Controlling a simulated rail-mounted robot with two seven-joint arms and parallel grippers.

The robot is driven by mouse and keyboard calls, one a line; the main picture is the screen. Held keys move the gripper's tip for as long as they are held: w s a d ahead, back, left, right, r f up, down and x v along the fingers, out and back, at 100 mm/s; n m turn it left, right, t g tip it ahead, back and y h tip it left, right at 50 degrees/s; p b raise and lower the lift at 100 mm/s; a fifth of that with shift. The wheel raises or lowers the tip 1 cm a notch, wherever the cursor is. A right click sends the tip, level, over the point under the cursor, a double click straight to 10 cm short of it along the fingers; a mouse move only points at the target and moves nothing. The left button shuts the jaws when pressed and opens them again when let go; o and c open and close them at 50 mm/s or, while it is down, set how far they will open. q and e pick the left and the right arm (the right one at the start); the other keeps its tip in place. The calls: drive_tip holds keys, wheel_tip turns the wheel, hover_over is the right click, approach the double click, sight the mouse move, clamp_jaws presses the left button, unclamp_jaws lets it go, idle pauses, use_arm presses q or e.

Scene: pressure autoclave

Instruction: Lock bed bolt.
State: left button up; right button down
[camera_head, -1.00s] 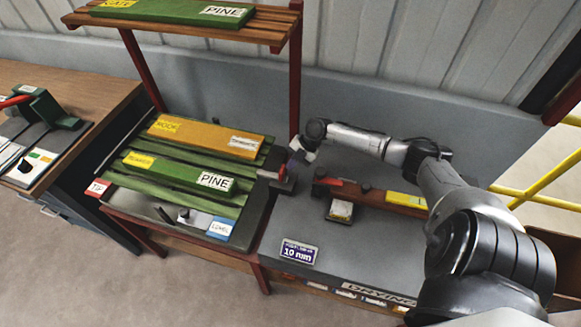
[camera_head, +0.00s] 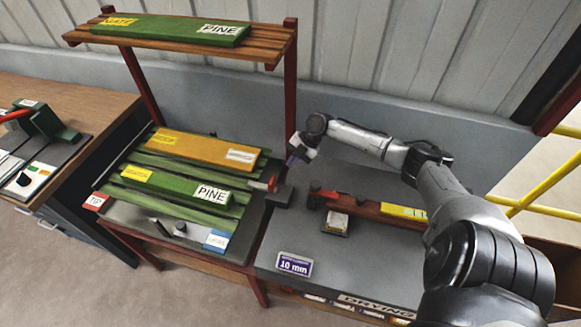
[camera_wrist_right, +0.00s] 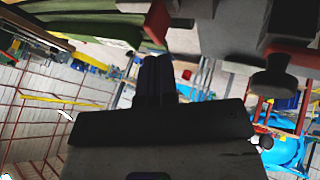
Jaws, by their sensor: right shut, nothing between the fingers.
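The bed bolt appears to be the small dark block with a red handle (camera_head: 272,184) at the right edge of the green slatted bed (camera_head: 129,212). My right gripper (camera_head: 292,160) is shut and empty, just above and behind this handle, with a small gap showing in the head view. In the right wrist view, the closed dark fingers (camera_wrist_right: 157,80) point toward a red part (camera_wrist_right: 158,20) beside a grey block (camera_wrist_right: 190,40). The bolt's inner pin and its seat cannot be made out. My left gripper is not in view.
An orange board (camera_head: 200,147) and a green board (camera_head: 170,186) lie on the bed. A wooden shelf (camera_head: 262,47) stands above it on red posts. Right of the bed is a grey top (camera_head: 350,262) with a 10 mm sign (camera_head: 293,264). A wooden bench (camera_head: 75,85) stands left.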

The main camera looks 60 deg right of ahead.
drive_tip(key=v, duration=0.3)
drive_tip(key=shift+p, duration=0.3)
idle(0.6)
